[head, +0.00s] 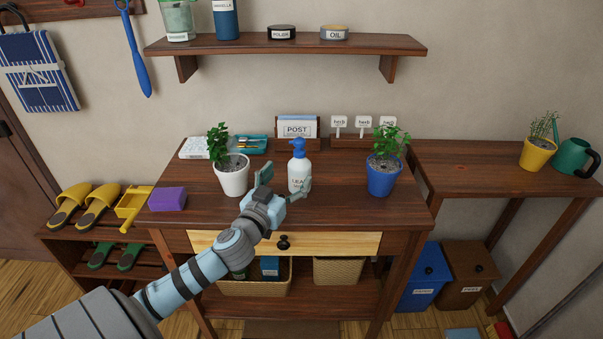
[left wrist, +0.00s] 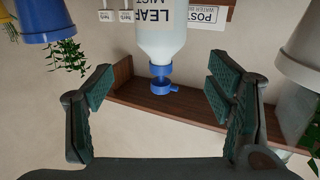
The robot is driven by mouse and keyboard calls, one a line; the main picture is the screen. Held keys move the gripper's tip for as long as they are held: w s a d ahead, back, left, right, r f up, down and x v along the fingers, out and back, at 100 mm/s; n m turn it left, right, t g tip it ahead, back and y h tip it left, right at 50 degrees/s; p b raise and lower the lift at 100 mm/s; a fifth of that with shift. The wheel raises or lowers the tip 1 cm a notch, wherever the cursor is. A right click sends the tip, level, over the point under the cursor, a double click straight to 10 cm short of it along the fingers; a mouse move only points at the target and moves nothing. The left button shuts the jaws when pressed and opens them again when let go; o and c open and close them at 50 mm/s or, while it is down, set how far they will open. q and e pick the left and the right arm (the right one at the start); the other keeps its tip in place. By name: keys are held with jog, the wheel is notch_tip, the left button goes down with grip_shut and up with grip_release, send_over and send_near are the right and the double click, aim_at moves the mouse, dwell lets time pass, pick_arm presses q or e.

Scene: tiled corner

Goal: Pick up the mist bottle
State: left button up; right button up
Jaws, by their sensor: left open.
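The mist bottle (head: 299,173) is white with a blue pump head and a leaf label. It stands upright on the wooden table between the two potted plants. My left gripper (head: 294,189) is open in front of it, with one finger to the left of the bottle and one to the right. In the left wrist view, which is upside down, the bottle (left wrist: 162,38) shows centred between the spread fingers (left wrist: 158,88), with space on both sides and no visible contact. My right gripper is not in view.
A white-potted plant (head: 233,180) stands close left and a blue-potted plant (head: 383,180) to the right. Behind are the POST holder (head: 298,135) and herb labels (head: 363,123). A purple sponge (head: 167,199) lies at the left edge. A shelf (head: 290,44) hangs above.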

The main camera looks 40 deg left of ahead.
aim_at(297, 164)
pick_arm(q)
jog(key=x, duration=0.8)
